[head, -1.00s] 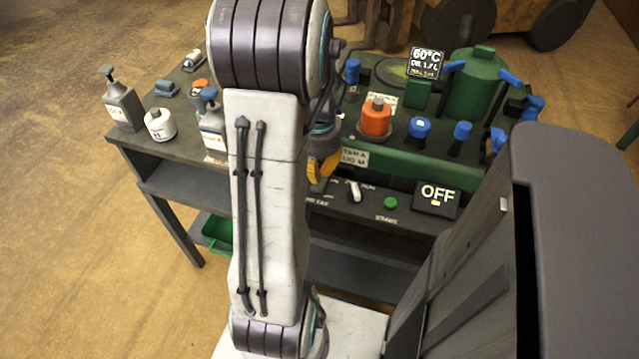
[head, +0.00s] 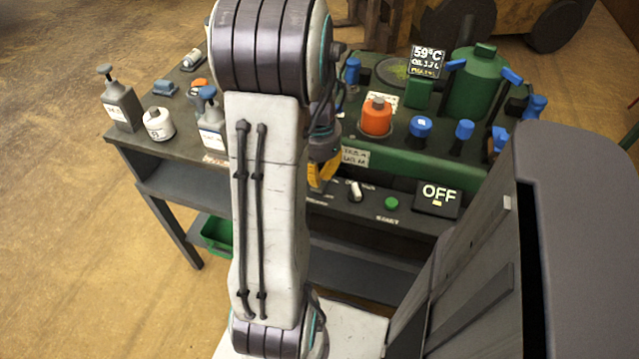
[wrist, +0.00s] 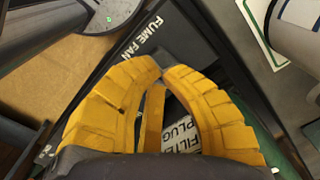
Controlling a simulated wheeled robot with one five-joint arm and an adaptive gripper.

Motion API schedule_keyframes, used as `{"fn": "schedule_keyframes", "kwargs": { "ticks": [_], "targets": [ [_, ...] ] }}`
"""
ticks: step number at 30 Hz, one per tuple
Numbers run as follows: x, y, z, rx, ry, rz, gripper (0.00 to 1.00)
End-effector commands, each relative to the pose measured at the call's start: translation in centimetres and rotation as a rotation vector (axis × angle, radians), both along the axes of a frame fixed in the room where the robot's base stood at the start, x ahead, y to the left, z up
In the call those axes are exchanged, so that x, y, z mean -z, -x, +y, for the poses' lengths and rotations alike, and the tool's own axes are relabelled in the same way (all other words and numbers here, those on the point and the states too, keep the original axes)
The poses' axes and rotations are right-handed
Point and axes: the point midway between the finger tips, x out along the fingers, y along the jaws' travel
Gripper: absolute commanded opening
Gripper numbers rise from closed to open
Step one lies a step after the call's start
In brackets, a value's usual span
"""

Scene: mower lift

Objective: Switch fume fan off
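My gripper (wrist: 163,72) has yellow fingers that curve together until their tips meet or nearly meet. A small grey piece shows at the tips, and I cannot tell what it is. The tips are beside the white FUME FAN lettering (wrist: 141,35) on a dark panel. In the head view my gripper (head: 321,180) is low at the front panel, partly behind my arm. A white-handled switch (head: 355,191) stands just right of it, apart from the fingers. I cannot read its label. Any switch directly under my fingertips is hidden.
Behind are an orange canister (head: 376,117), a green tank (head: 473,85) and blue-capped parts. Bottles stand on the bench at left. A FILTER PLUG label (wrist: 187,130) shows between my fingers.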

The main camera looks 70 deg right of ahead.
Motion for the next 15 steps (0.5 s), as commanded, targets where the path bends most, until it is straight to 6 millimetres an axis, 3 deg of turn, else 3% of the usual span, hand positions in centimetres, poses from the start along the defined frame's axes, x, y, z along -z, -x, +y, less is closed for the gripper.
{"fn": "schedule_keyframes", "kwargs": {
  "ticks": [15],
  "targets": [
    [0.76,0.00,0.01,0.000,0.000,0.000,0.00]
  ]
}}
